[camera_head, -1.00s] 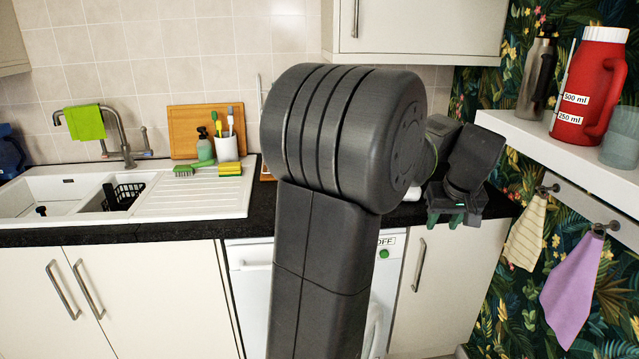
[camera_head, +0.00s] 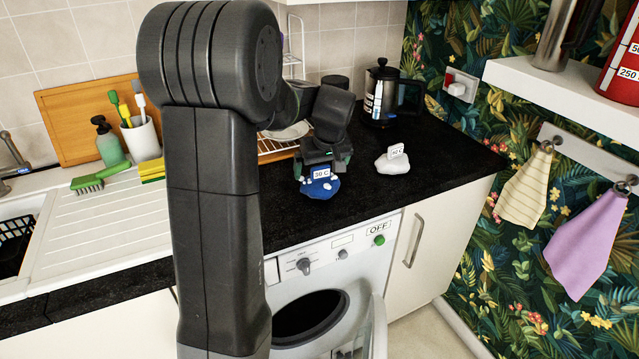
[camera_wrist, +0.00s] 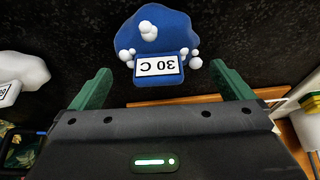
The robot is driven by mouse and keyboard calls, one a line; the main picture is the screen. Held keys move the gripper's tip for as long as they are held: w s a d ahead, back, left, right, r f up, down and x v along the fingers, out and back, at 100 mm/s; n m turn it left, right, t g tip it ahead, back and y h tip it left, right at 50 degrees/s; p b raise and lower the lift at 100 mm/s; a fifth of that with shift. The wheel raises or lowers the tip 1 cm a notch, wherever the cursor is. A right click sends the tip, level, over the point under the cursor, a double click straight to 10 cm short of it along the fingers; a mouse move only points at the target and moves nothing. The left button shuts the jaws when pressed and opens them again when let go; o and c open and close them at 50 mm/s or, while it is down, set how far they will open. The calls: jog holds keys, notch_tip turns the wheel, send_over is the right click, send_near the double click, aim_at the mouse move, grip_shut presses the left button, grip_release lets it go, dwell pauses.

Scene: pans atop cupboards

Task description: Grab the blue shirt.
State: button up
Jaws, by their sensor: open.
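The blue shirt (camera_head: 318,187) is a small crumpled blue heap with white blobs and a "30 C" label, lying on the black counter. In the wrist view the blue shirt (camera_wrist: 155,45) lies ahead of the fingertips, roughly centred between them. My gripper (camera_head: 322,172) is above and just behind it in the head view, partly hiding its far side. In the wrist view my gripper (camera_wrist: 165,85) has its green fingers spread wide with nothing between them. I cannot tell exactly how high the fingers are above the counter.
A white shirt with a label (camera_head: 392,165) lies to the right of the blue one. A coffee press (camera_head: 381,95) stands behind. A wooden dish rack (camera_head: 275,150) is beside my gripper. The washing machine (camera_head: 330,290) below has its door open. The counter's right end is clear.

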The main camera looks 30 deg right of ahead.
aim_at(320, 177)
jog(key=x, duration=0.4)
jog(key=shift+d+f, duration=0.1)
jog(key=shift+f, duration=0.2)
jog(key=shift+c, duration=0.2)
jog(key=c, duration=0.6)
